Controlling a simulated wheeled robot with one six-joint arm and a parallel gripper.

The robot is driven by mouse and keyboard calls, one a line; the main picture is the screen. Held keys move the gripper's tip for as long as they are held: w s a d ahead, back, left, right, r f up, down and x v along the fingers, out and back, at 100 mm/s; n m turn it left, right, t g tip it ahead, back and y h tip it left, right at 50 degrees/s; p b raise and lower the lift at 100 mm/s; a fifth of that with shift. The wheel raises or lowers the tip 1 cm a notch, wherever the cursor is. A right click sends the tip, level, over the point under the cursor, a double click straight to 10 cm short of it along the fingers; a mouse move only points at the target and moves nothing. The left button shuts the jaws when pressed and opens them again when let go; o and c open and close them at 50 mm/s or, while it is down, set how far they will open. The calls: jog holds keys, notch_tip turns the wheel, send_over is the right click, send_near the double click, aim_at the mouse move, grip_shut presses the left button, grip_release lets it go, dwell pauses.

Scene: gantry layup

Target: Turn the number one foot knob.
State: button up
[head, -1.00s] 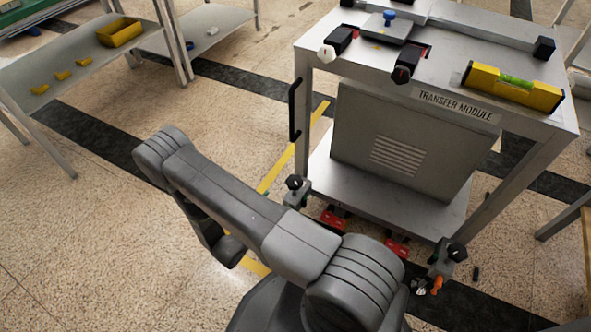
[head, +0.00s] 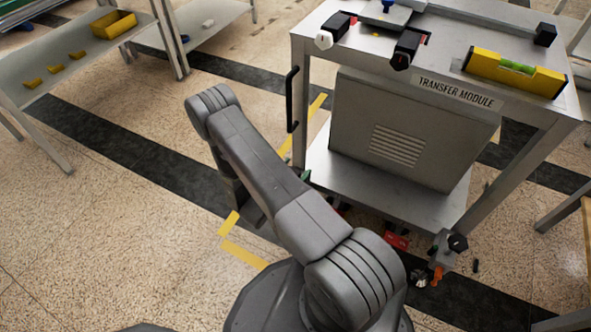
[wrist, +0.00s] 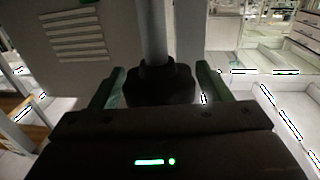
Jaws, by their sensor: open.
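A dark lobed foot knob (wrist: 160,84) stands in the middle of the wrist view, with a grey post rising behind it. My gripper (wrist: 158,78) is open, with one green finger on each side of the knob; I cannot tell whether either finger touches it. In the head view my arm hides this left foot knob, and only a bit of a green finger (head: 305,176) shows beside the transfer module (head: 415,120). A second black foot knob (head: 457,243) sits at the module's right front foot. No number is readable on either knob.
A black handle (head: 292,100) stands out from the module's left side. Red parts (head: 396,240) and an orange part (head: 437,275) are low near the feet. A yellow level (head: 515,72) lies on top. A shelf (head: 75,60) with yellow bins stands at upper left; floor between is clear.

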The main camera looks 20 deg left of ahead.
jog(key=shift+w, duration=0.25)
jog(key=c, duration=1)
jog(key=shift+d+m+h+b, duration=0.1)
jog(key=shift+m+h+b, duration=0.2)
jog(key=shift+h+b, duration=0.15)
jog(key=m+h+b, duration=0.1)
jog(key=m+g+h+b, duration=0.1)
jog(key=h, duration=0.1)
jog(key=shift+d+f+g+h+b, duration=0.15)
jog(key=shift+g+h+b, duration=0.1)
jog(key=shift+g+b, duration=0.05)
jog(key=shift+s+d+m+g+h+b, duration=0.1)
jog(key=shift+m+g+h+b, duration=0.45)
jog(key=shift+m+h, duration=0.3)
jog(key=shift+s+d+m+g+h+b, duration=0.1)
jog(key=shift+m+g+h+b, duration=0.35)
jog(key=shift+m+g+h, duration=0.4)
jog(key=shift+r, duration=0.2)
